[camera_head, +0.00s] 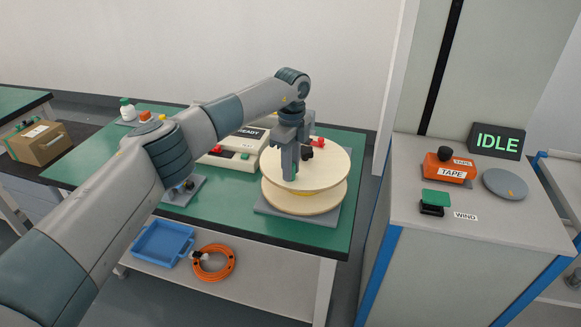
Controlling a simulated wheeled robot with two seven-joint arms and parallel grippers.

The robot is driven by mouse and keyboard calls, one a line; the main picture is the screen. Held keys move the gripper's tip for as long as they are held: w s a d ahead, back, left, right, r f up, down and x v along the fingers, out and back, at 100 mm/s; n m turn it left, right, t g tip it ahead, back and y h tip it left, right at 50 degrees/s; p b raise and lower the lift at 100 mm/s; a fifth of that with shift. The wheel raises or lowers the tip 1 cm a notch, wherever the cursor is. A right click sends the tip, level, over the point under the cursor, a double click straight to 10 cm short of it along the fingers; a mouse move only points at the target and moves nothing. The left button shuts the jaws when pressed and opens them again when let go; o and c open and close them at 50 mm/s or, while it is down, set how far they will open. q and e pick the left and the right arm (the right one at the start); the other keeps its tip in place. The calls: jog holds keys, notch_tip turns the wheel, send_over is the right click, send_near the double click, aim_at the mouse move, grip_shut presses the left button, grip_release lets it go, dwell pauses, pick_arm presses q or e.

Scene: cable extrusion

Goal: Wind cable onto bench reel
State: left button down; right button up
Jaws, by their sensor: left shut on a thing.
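The bench reel (325,167) has two pale wooden flanges and stands on a grey base plate (268,210) on the green bench. A little yellow cable (298,193) shows between the flanges. My left gripper (289,176) points down at the reel's top flange, left of its middle. It is shut on what seems to be the reel's handle; the fingers mostly hide it. A black knob (307,153) shows just right of the fingers. A white machine (238,155) with a READY label stands behind. My right gripper is not in view.
On the right cabinet (400,185) are an IDLE display (496,141), an orange TAPE dispenser (447,168), a grey disc (505,184) and a green-topped WIND button (435,198). A blue tray (162,244) and an orange cable coil (213,263) lie on the lower shelf.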

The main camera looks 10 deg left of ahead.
pick_arm(q)
jog(key=c, duration=1.5)
grip_release()
jog(key=shift+r, duration=0.15)
jog(key=shift+r, duration=0.55)
notch_tip(320, 180, up, 2)
jog(key=shift+r+b, duration=0.15)
jog(key=shift+b, duration=0.4)
notch_tip(320, 180, up, 14)
jog(key=shift+f+b, duration=0.1)
jog(key=shift+b, duration=1)
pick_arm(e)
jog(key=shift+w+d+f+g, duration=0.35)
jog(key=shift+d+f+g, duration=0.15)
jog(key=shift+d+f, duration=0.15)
